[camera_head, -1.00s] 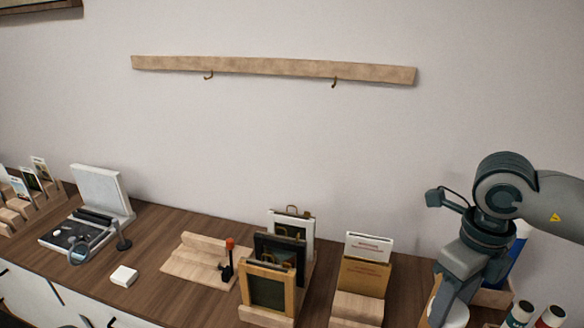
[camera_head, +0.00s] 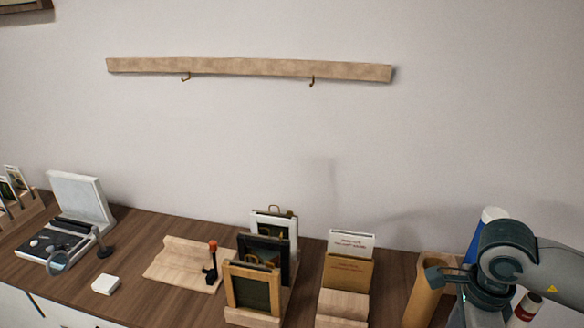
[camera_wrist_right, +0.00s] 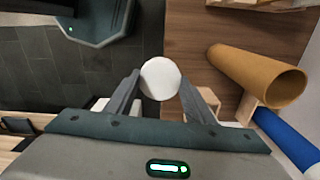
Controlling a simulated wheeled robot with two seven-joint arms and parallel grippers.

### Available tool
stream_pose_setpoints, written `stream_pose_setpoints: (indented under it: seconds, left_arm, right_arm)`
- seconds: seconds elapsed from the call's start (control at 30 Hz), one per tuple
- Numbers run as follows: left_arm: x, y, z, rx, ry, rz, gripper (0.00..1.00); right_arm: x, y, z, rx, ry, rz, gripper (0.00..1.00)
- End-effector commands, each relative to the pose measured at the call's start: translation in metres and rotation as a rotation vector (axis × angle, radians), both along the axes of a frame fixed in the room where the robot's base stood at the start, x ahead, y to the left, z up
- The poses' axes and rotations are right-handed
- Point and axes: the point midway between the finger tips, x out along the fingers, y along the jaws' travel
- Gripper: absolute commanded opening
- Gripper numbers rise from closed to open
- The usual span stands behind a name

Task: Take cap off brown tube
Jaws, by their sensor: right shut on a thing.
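The brown tube (camera_head: 421,297) leans at the right of the table in the head view. In the right wrist view the brown tube (camera_wrist_right: 258,75) shows an open, uncapped end facing the camera's lower right. My right gripper (camera_wrist_right: 160,82) is shut on a round white cap (camera_wrist_right: 160,78), held between its two fingertips and apart from the tube. In the head view my right wrist is beside the tube, and the fingers and cap are out of sight. My left gripper is in neither current view.
A blue tube (camera_wrist_right: 285,140) is beside the brown one; its top also shows in the head view (camera_head: 487,226). A red-and-white tube end (camera_head: 527,306) is at the far right. A card stand (camera_head: 345,304) and framed pictures (camera_head: 254,290) stand left of the tubes.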

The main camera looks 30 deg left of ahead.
Motion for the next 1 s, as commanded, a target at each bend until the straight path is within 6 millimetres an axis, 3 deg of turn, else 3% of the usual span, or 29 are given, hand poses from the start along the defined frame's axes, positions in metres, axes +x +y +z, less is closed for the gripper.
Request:
stream_pose_setpoints:
  seconds: [0.03, 0.2, 0.5, 0.8, 1.0]
  left_arm:
    - [-0.005, 0.0, -0.021, 0.002, 0.014, -0.001, 0.69]
    - [-0.024, 0.003, -0.082, 0.003, 0.037, -0.006, 0.69]
    - [-0.079, 0.01, -0.174, 0.007, 0.078, -0.017, 0.69]
    - [-0.152, 0.023, -0.238, 0.014, 0.118, -0.027, 0.69]
    - [-0.189, 0.031, -0.256, 0.017, 0.135, -0.031, 0.69]
  right_arm:
    - [-0.004, -0.008, -0.01, 0.0, 0.004, 0.059, 0.22]
    - [-0.015, -0.031, -0.04, 0.001, 0.005, 0.291, 0.22]
    - [-0.041, -0.073, -0.089, 0.003, 0.003, 0.699, 0.22]
    - [-0.074, -0.115, -0.128, 0.004, 0.001, 1.099, 0.22]
    - [-0.09, -0.133, -0.143, 0.002, -0.001, 1.286, 0.22]
